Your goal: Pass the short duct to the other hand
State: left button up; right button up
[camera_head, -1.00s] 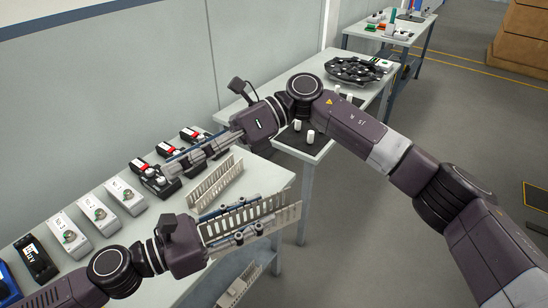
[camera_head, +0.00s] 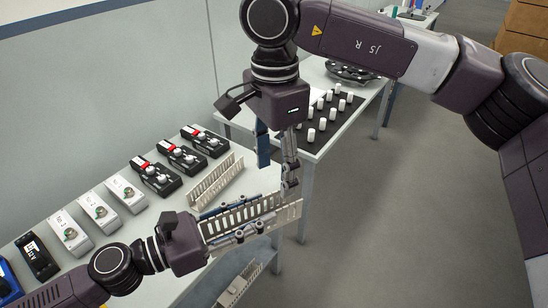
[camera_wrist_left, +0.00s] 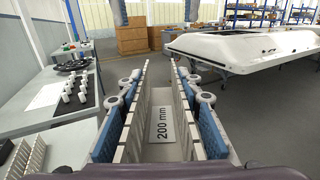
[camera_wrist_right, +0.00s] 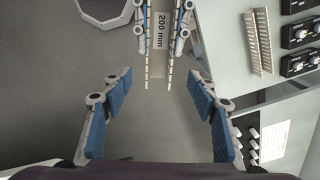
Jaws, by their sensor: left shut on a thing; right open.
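The short duct is a beige slotted channel (camera_head: 262,218) with a "200 mm" label (camera_wrist_left: 163,126) inside it. My left gripper (camera_head: 234,223) is shut on the duct and holds it off the table's front edge, its free end pointing right. My right gripper (camera_head: 276,170) is open and empty, pointing down just above the free end. In the right wrist view the duct (camera_wrist_right: 160,50) comes in from the top, and its end lies ahead, between the lines of the open fingers (camera_wrist_right: 158,105), apart from both.
Another slotted duct (camera_head: 217,181) lies on the table behind. Several black (camera_head: 157,178) and white (camera_head: 98,210) devices stand along the wall. A second table with white cylinders (camera_head: 330,105) is at the back right. Another duct piece (camera_head: 240,288) is on a lower shelf. Floor at right is clear.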

aim_at(275, 203)
notch_tip(275, 203, down, 9)
jog(key=shift+f, duration=0.2)
dwell(0.3)
jog(key=c, duration=1.3)
pick_arm(q)
jog(key=o, duration=1.2)
jog(key=shift+o, duration=0.2)
jog(key=shift+a, duration=0.15)
